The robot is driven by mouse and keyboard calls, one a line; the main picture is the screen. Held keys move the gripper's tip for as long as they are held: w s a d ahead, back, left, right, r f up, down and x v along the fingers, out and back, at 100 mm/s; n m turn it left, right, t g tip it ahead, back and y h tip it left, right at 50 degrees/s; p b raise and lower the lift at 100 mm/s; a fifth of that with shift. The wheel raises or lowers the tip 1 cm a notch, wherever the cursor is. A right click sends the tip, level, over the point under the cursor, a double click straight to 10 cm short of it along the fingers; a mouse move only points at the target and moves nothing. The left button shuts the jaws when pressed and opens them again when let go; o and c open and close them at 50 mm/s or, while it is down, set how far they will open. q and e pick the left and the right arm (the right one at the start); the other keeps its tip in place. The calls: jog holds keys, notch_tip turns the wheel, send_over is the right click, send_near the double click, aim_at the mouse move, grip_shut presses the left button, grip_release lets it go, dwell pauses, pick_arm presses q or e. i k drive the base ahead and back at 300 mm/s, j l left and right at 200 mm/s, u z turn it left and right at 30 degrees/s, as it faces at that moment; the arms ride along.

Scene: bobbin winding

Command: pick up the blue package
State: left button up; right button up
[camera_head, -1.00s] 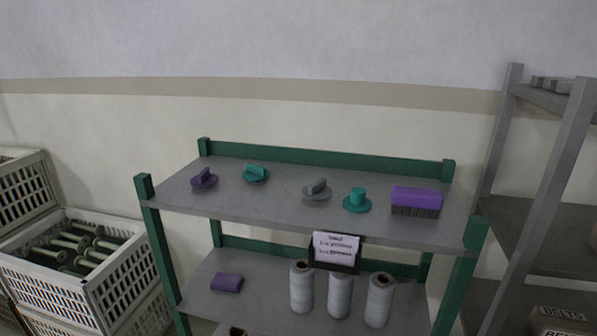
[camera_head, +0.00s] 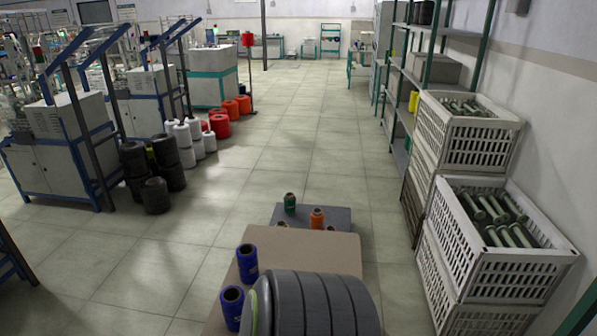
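Two blue yarn spools stand upright at the left edge of a brown surface at the bottom centre: the farther one (camera_head: 247,263) and the nearer one (camera_head: 232,307). Both have dark open cores. They are the only blue yarn packages I can make out, and I cannot tell which one the task names. Neither of my grippers is in view.
Green (camera_head: 290,202) and orange (camera_head: 316,217) spools stand on a lower grey surface beyond. White crates (camera_head: 490,245) line the right; machines (camera_head: 65,150) stand left. The middle aisle floor (camera_head: 285,130) is open.

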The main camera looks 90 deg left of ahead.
aim_at(248, 256)
jog(key=k+u, duration=0.1)
jog(key=u, duration=3)
jog(key=i+j, duration=0.3)
jog(key=j, duration=0.15)
jog(key=i+j, duration=0.65)
jog(key=j, duration=0.3)
